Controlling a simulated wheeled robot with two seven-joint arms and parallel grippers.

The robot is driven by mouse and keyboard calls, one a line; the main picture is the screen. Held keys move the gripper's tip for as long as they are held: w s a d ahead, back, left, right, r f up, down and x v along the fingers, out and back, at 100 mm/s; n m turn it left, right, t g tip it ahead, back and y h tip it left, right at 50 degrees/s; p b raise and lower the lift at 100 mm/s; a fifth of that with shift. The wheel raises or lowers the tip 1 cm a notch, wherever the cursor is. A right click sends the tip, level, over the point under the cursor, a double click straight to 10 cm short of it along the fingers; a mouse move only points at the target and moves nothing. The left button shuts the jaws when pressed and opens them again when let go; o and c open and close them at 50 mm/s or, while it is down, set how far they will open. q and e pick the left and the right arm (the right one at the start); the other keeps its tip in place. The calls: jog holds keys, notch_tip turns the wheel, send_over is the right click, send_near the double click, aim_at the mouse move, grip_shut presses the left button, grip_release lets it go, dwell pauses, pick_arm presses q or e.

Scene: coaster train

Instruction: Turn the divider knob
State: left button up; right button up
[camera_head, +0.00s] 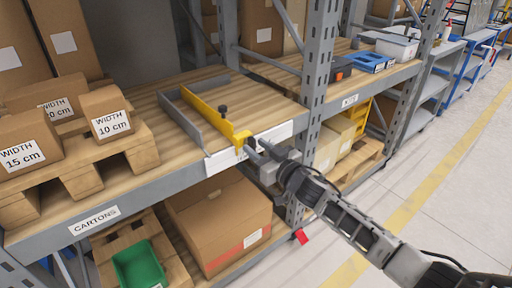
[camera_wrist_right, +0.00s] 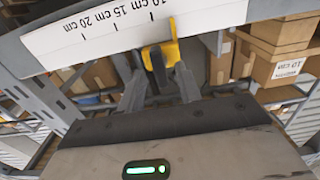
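A black knob (camera_head: 251,143) sits at the front of this bracket and also shows in the right wrist view (camera_wrist_right: 158,68). My right gripper (camera_head: 262,151) is in front of the shelf edge. In the right wrist view its fingers (camera_wrist_right: 159,88) are apart, one on each side of the knob, with gaps visible. My left gripper is not in view.
A white scale strip (camera_wrist_right: 95,32) marked in cm runs along the shelf front. Cartons with width labels (camera_head: 112,123) stand on a pallet at left. A grey upright post (camera_head: 317,75) stands close to the right of my gripper. A large carton (camera_head: 217,213) sits below.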

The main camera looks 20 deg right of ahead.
jog(key=shift+w+a, duration=0.2)
jog(key=shift+w, duration=0.25)
grip_shut()
